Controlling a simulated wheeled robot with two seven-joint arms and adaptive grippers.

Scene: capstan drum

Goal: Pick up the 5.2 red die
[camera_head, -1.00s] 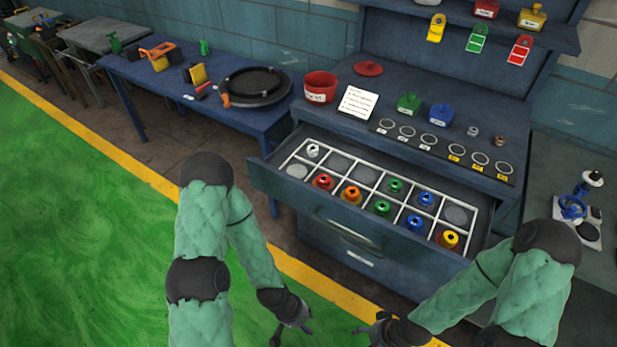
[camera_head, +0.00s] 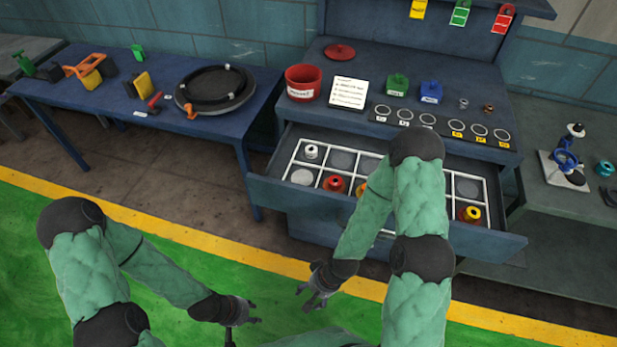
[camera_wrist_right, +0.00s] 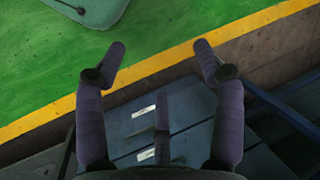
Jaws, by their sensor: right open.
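A red die (camera_head: 334,184) sits in a compartment of the open drawer (camera_head: 262,188), in the front row towards the left. Its size marking is too small to read. My right arm covers the middle of the drawer, including most of an orange die (camera_head: 361,190) beside the red one. My right gripper (camera_head: 307,298) is open and empty, in front of the drawer and apart from it. In the right wrist view its two fingers (camera_wrist_right: 161,52) are spread with nothing between them. My left gripper (camera_head: 246,326) is open and empty, lower left, far from the dies.
A yellow die (camera_head: 470,213) and a silver die (camera_head: 311,151) also sit in the drawer. The cabinet top holds a red bin (camera_head: 303,82), a white card (camera_head: 348,92) and green and blue weights. A blue table (camera_head: 60,104) stands left. Floor before the drawer is clear.

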